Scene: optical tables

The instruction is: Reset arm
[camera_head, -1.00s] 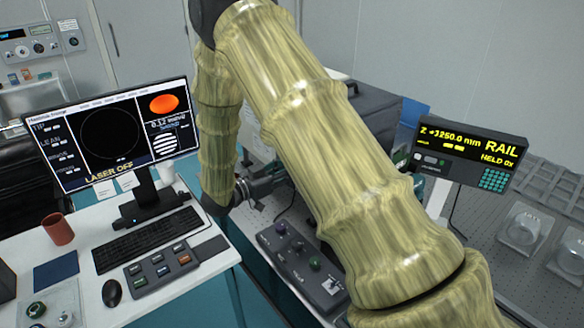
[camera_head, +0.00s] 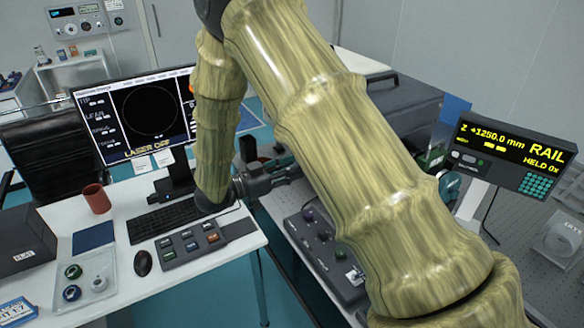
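My arm, in a yellow-green sleeve, crosses the head view from lower right to top centre and bends down to the left. My gripper (camera_head: 272,180) sits at the end of the arm, between the desk and the grey optical table. It is small and partly covered by the arm, so I cannot tell how its fingers stand or whether it holds anything.
A monitor (camera_head: 148,118) reading "LASER OFF" and a keyboard (camera_head: 160,219) stand on the white desk (camera_head: 215,262). A black knob box (camera_head: 325,250) lies below my gripper. A rail display (camera_head: 515,158) stands right. A red cup (camera_head: 97,198) is left.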

